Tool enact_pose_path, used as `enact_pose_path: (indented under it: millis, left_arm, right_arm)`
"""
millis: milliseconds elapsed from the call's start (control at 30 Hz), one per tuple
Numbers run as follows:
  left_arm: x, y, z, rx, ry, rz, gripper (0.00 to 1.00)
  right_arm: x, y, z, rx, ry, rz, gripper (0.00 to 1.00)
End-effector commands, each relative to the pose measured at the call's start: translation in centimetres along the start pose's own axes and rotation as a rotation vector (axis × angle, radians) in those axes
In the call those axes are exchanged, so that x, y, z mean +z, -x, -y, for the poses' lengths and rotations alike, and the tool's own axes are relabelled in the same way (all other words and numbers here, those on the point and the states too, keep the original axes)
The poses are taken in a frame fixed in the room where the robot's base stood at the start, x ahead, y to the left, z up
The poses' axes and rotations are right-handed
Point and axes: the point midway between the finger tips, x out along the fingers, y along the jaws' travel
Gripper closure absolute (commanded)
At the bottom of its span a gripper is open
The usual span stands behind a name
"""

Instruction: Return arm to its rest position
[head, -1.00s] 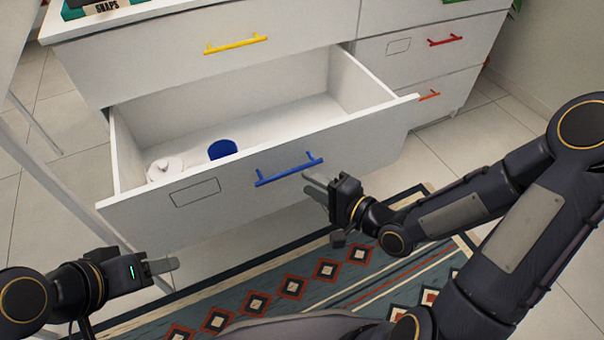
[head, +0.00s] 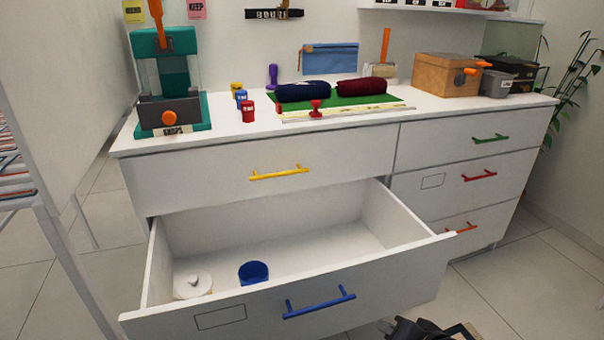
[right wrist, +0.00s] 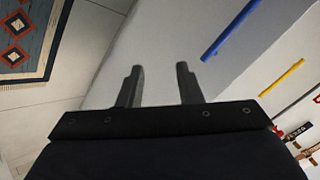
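My right gripper (right wrist: 159,68) is open and empty in the right wrist view, its two dark fingers apart. In the head view only a dark part of my right arm or gripper (head: 425,329) shows at the bottom edge, in front of the open drawer and right of its blue handle (head: 319,303). The blue handle also shows in the right wrist view (right wrist: 230,32), beyond the fingers and apart from them. My left gripper is out of view.
The lower left drawer (head: 405,275) is pulled out, holding a blue cup (head: 253,272) and a white lidded pot (head: 192,286). The dresser top (head: 225,135) carries a teal press (head: 170,85), rolled cloths and a wooden box (head: 445,75). Floor is free at right.

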Motion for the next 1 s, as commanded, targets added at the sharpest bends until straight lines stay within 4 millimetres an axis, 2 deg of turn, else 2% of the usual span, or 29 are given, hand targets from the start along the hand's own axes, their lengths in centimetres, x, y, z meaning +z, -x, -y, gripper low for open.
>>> enact_pose_path:
  millis: [33, 67, 200, 367, 633, 700, 867, 1000]
  left_arm:
    - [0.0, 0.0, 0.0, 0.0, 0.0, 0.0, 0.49]
    - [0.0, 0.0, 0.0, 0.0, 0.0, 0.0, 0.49]
    - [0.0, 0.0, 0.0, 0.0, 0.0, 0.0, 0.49]
    - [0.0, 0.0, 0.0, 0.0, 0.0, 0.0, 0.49]
    - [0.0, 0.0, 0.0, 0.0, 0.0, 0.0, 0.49]
    - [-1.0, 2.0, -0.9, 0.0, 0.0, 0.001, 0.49]
    - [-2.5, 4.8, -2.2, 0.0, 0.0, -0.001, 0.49]
    - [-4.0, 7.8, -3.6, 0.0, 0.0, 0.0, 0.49]
  right_arm:
    - [-0.9, 2.1, -0.6, 0.071, 0.063, -0.017, 0.68]
    - [-1.0, 3.2, -1.1, 0.111, 0.092, -0.01, 0.68]
    - [-0.3, 7.8, -2.2, 0.213, 0.177, 0.053, 0.68]
    - [1.5, 11.6, -2.2, 0.218, 0.233, 0.139, 0.68]
    - [5.5, 16.6, -0.9, 0.1, 0.328, 0.276, 0.68]
    - [4.5, 18.2, 0.5, 0.101, 0.331, 0.288, 0.68]
    - [2.9, 20.3, 2.5, 0.104, 0.329, 0.288, 0.68]
    - [1.2, 22.7, 4.7, 0.105, 0.329, 0.288, 0.68]
